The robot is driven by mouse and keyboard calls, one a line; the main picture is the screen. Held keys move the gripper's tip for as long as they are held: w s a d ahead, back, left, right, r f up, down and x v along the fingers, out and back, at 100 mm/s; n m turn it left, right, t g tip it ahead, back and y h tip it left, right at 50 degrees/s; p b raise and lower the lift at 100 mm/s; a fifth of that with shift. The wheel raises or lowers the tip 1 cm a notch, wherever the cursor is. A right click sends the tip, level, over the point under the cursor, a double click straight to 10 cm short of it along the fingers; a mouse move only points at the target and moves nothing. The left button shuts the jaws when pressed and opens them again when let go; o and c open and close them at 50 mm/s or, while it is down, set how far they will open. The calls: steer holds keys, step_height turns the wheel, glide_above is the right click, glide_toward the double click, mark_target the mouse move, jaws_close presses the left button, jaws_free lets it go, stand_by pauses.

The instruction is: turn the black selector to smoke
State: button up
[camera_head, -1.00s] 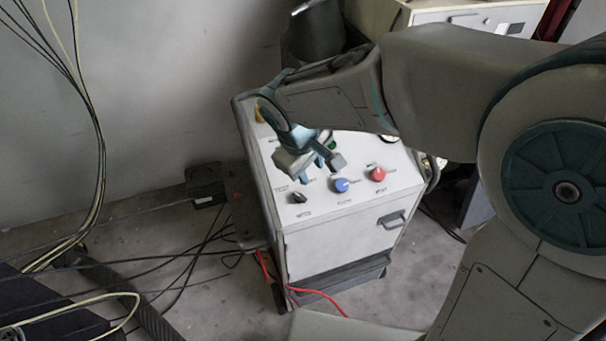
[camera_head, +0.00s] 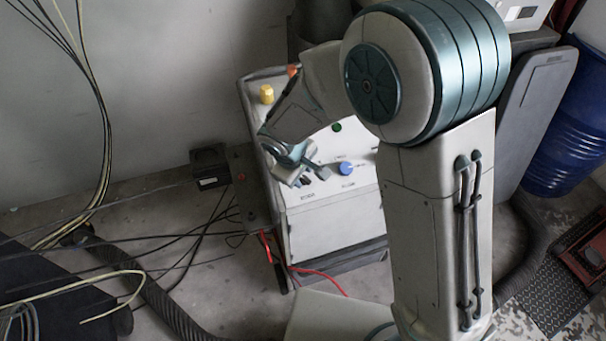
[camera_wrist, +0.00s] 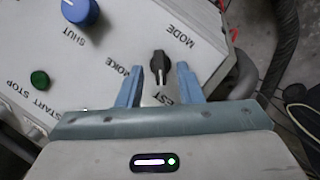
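The black selector (camera_wrist: 160,66) is in the upper middle of the wrist view, on the white panel, with MODE printed beyond it. Its bar carries a pale line that points down toward my gripper, near a label ending in "EST". A partly covered label ending in "OKE" is to its left. My gripper (camera_wrist: 160,70) is open, with one blue-grey finger on each side of the selector and gaps showing; I cannot tell how deep the fingertips reach. In the head view my gripper (camera_head: 306,174) is low over the front left of the panel and largely hides the selector.
A blue knob (camera_wrist: 80,10) marked SHUT and a green start/stop button (camera_wrist: 39,78) lie left of the selector. The white cabinet (camera_head: 335,235) also has a yellow knob (camera_head: 266,94) at the back left. Cables and a hose lie on the floor at left.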

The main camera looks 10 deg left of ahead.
steer(key=shift+w+f, duration=0.15)
steer(key=shift+f, duration=0.45)
jaws_close()
steer(key=shift+d, duration=0.1)
